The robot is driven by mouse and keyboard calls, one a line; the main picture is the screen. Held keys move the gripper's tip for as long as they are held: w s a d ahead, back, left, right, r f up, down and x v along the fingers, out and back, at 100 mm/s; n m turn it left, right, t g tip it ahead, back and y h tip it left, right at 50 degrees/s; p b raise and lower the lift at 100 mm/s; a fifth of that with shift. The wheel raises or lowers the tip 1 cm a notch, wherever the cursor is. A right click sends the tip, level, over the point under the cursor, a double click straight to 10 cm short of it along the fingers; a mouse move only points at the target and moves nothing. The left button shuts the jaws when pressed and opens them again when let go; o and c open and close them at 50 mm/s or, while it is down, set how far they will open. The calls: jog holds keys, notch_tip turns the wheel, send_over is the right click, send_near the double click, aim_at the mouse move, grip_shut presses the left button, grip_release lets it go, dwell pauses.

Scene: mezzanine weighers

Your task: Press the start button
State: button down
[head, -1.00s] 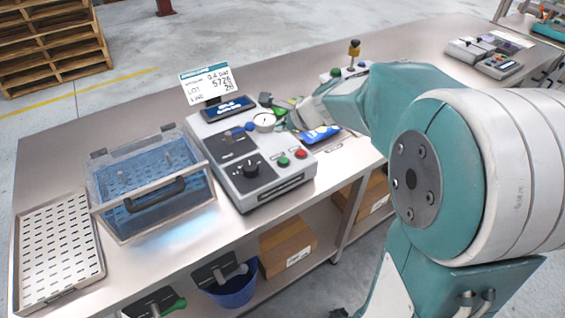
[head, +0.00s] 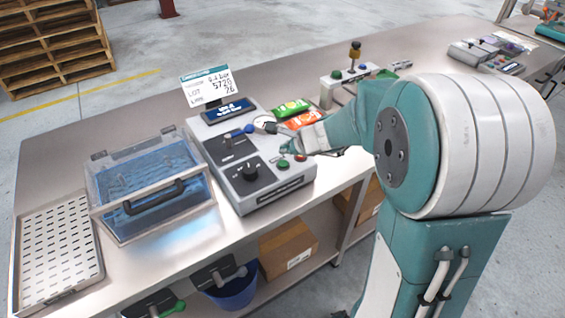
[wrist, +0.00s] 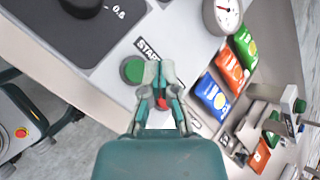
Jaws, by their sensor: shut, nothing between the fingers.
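The round green button (head: 284,164) sits on the front right of the grey control box (head: 240,188). In the wrist view the green button (wrist: 131,70) lies just left of the fingertips, beside the printed word START. My gripper (head: 283,150) is shut and empty, above the box's button area. In the wrist view its fingertips (wrist: 158,70) are together, pointing towards the panel. A gap between fingertips and panel is hard to judge. The red button (wrist: 161,103) shows between the finger links, partly hidden by them.
A black dial (head: 249,174), a gauge (wrist: 224,15) and a display sign (head: 208,86) are on the box. Coloured packets (wrist: 228,66) lie to its right. A clear-lidded chamber (head: 150,190) and perforated tray (head: 58,245) stand left. A post fixture (head: 354,52) stands behind right.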

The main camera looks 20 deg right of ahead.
aim_at(280, 160)
notch_tip(280, 160, down, 2)
jog(key=shift+d, duration=0.1)
jog(key=shift+a, duration=0.3)
jog(key=shift+d, duration=0.2)
jog(key=shift+a, duration=0.1)
dwell(0.5)
jog(key=shift+f, duration=0.1)
jog(key=shift+s+f, duration=0.1)
jog(key=shift+f, duration=0.2)
jog(key=shift+f, duration=0.45)
dwell(0.9)
jog(key=shift+r, duration=0.9)
